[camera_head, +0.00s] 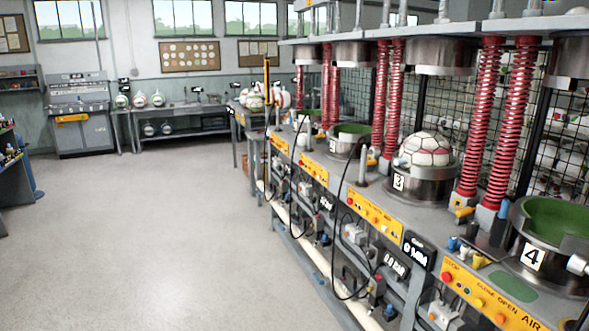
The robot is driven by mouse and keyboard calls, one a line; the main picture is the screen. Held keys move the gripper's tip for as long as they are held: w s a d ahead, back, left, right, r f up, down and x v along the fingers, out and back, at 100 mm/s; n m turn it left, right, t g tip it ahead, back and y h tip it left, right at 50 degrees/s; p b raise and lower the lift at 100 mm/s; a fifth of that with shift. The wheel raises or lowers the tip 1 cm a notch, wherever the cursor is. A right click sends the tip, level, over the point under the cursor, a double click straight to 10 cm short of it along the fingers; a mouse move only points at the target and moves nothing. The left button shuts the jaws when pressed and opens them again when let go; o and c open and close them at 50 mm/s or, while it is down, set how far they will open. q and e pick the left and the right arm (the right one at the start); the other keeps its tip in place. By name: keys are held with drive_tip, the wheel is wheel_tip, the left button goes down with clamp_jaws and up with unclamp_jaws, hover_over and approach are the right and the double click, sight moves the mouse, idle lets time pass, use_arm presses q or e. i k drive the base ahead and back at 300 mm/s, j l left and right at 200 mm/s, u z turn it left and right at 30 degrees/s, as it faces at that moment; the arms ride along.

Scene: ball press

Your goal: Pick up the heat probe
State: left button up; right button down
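Neither of my grippers is in view. I cannot identify the heat probe for certain. A slim grey upright piece (362,163) stands on the press bench between stations 2 and 3, close to a black cable (336,222) that loops down the bench front. A tall yellow and black upright piece (267,82) stands farther back at the bench's far end. Either may be the probe; they are too small to tell.
The long press bench (405,222) fills the right side. A white ball (426,149) sits in mould 3 (418,187); mould 4 (548,220) is open and empty. Red springs (480,115) stand between stations. The grey floor (150,230) at left is clear. A grey cabinet (83,115) stands at the back.

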sight(502, 215)
drive_tip(key=i+z, duration=0.15)
drive_tip(key=z, duration=0.25)
drive_tip(key=i+j+z, duration=0.1)
drive_tip(key=z, duration=0.3)
drive_tip(key=i+j+z, duration=0.15)
drive_tip(key=i+j, duration=0.2)
drive_tip(key=i+j+z, duration=0.1)
drive_tip(key=i+j, duration=0.2)
drive_tip(key=j, duration=0.2)
drive_tip(key=i+j+z, duration=0.15)
drive_tip(key=i+j, duration=0.15)
drive_tip(key=j, duration=0.2)
